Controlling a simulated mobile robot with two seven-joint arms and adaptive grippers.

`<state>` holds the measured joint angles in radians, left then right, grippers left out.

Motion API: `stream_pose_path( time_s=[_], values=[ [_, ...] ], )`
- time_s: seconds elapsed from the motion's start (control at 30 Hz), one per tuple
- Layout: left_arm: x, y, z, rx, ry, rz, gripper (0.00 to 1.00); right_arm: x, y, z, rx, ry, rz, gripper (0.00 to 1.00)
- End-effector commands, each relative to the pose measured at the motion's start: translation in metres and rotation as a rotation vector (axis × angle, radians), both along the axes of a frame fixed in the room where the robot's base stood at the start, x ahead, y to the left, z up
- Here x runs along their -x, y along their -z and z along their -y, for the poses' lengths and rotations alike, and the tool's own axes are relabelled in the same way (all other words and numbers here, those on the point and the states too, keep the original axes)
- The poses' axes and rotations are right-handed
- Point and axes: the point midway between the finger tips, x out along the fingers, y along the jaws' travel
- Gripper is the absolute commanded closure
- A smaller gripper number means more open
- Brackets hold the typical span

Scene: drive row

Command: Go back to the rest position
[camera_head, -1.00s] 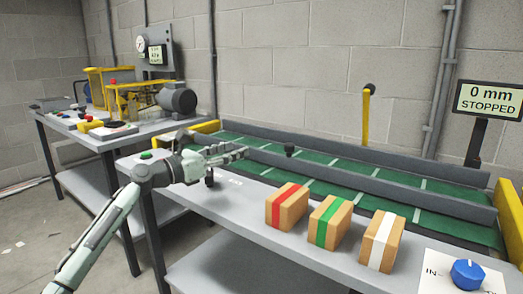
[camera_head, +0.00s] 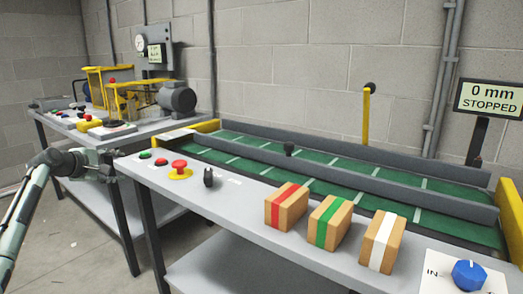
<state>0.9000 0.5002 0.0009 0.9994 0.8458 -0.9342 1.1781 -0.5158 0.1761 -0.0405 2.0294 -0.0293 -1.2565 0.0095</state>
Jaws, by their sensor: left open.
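My left arm comes in from the left edge. Its gripper (camera_head: 108,166) hangs off the left end of the front table, in front of the back-left bench. It is open and holds nothing; its fingers look small and dark at this range. My right gripper is not in view. Three boxes stand on the table's front strip: one with a red stripe (camera_head: 286,207), one with a green stripe (camera_head: 329,222) and one with a white stripe (camera_head: 381,241). None is touched by my gripper.
A green conveyor (camera_head: 330,172) runs behind the boxes. The table's left end has a red button (camera_head: 179,166) and a small black lever (camera_head: 208,178). A blue knob (camera_head: 468,275) is front right. A sign (camera_head: 489,100) reads 0 mm STOPPED. A machine bench (camera_head: 95,135) stands back left.

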Motion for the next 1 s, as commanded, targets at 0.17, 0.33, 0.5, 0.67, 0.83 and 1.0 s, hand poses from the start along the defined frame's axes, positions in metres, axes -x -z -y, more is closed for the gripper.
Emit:
stream_pose_path(
  time_s=[0.17, 0.33, 0.5, 0.67, 0.83, 1.0],
  values=[
    [0.028, 0.047, -0.058, -0.720, 0.182, -0.200, 0.49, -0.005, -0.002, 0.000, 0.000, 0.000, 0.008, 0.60],
    [0.056, 0.064, -0.104, -1.155, 0.359, -0.404, 0.49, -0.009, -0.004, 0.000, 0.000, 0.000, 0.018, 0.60],
    [0.086, 0.067, -0.145, -1.468, 0.542, -0.619, 0.49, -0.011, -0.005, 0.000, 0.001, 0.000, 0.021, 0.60],
    [0.104, 0.114, -0.125, -1.544, 0.653, -0.671, 0.49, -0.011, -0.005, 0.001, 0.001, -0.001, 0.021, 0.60],
    [0.128, 0.173, -0.087, -1.564, 0.741, -0.665, 0.49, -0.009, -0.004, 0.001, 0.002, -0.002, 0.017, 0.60],
    [0.175, 0.248, -0.035, -1.569, 0.859, -0.651, 0.49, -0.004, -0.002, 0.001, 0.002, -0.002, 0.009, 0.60]
  ],
)
